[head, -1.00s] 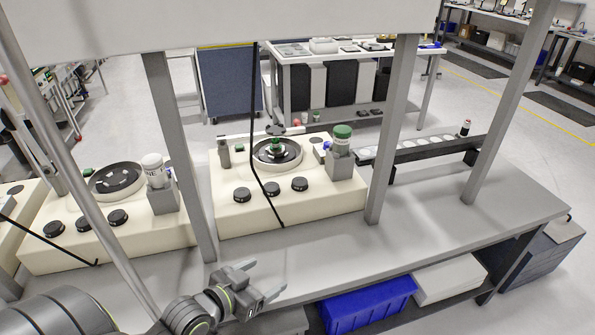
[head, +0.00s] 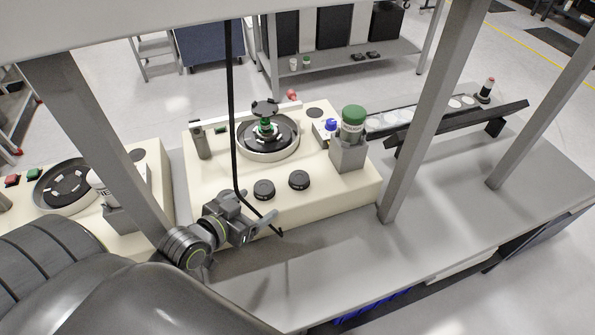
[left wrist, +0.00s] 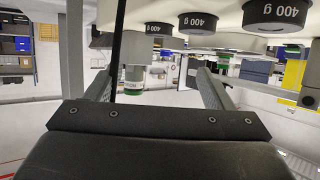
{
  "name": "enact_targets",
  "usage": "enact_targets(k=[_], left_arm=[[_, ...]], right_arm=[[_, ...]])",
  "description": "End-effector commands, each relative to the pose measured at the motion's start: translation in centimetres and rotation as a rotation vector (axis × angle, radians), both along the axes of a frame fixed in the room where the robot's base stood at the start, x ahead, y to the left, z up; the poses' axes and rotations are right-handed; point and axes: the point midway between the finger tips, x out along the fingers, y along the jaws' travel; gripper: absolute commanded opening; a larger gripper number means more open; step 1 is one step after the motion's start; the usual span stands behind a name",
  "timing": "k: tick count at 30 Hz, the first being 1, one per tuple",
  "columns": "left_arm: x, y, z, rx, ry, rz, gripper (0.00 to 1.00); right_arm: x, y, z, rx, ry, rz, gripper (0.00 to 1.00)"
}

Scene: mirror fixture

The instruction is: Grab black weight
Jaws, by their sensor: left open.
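Black round weights sit on the front part of the cream fixture base. In the head view two show clearly, a middle weight (head: 264,189) and a right weight (head: 299,180); the leftmost is hidden by my left gripper. The left wrist view, which looks upside down, shows three weights marked 400 g: one (left wrist: 159,28), another (left wrist: 197,22) and a larger-looking one (left wrist: 263,12). My left gripper (head: 262,211) is open and empty at the base's front edge, just in front of the weights. Its two fingers also show in the left wrist view (left wrist: 153,78). My right gripper is not in view.
A black cable (head: 232,110) hangs down past the gripper onto the bench. Grey posts (head: 440,110) stand on the bench. A round dial (head: 267,136) and a green-capped bottle (head: 352,124) in a grey holder stand on the base. The bench (head: 330,240) is clear front right.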

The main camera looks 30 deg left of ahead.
Motion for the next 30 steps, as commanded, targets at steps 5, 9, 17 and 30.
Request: enact_targets(k=[5,9,17,30], left_arm=[[3.0,-0.5,-0.9,-0.004,-0.002,0.001,0.75],[5.4,-0.8,-1.9,-0.003,-0.002,0.000,0.75],[9.2,-1.3,-3.6,-0.001,-0.001,-0.001,0.75],[12.0,-1.8,-4.5,-0.002,-0.001,0.000,0.75]], right_arm=[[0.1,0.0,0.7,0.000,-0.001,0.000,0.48],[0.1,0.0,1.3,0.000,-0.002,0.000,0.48],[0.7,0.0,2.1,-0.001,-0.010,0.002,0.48],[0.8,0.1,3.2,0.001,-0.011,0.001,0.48]])
